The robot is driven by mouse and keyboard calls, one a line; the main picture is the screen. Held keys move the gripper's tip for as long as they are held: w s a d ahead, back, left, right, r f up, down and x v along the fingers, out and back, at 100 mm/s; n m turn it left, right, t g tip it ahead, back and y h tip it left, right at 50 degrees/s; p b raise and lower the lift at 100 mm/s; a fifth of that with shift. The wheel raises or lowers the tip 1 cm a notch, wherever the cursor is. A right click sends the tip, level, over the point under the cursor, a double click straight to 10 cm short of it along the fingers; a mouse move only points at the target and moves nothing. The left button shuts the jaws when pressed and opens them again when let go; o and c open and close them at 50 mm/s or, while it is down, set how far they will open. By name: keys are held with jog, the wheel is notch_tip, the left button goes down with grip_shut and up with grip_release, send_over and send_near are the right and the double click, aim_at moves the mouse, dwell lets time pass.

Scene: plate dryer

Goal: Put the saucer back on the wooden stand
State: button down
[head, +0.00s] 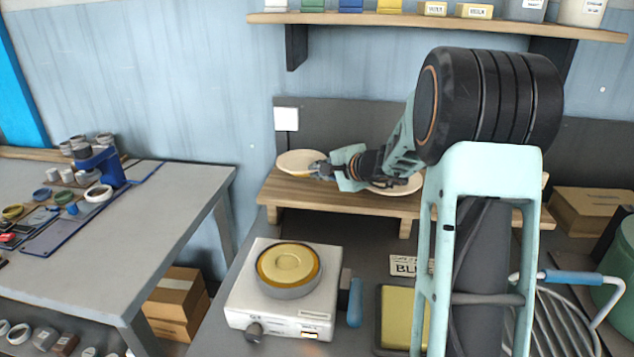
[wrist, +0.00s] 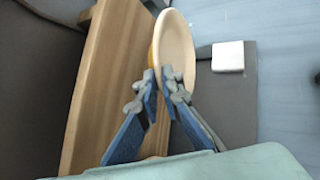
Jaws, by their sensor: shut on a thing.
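The saucer (head: 298,161) is pale cream with a tan rim and is at the left end of the wooden stand (head: 285,190). My gripper (head: 322,170) is shut on its right edge. In the wrist view the saucer (wrist: 177,48) is beyond the blue fingers (wrist: 163,84), which close on its near edge; the wooden stand (wrist: 112,75) runs along its left. I cannot tell whether the saucer touches the stand's top or is just above it.
Another pale plate (head: 400,187) lies on the stand, partly hidden by my arm. A hot plate (head: 265,318) with a yellow-topped round item (head: 289,263) stands in front. A white wall box (head: 286,119) is behind the saucer. A shelf (head: 440,22) hangs above.

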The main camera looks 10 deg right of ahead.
aim_at(318, 193)
jog(key=shift+w+f, duration=0.35)
jog(key=shift+f, duration=1.6)
jog(key=shift+f+b, duration=0.15)
jog(key=shift+b, duration=0.2)
jog(key=c, duration=2.5)
grip_release()
jog(key=shift+c, duration=0.2)
jog(key=shift+o, duration=0.7)
jog(key=v, duration=1.2)
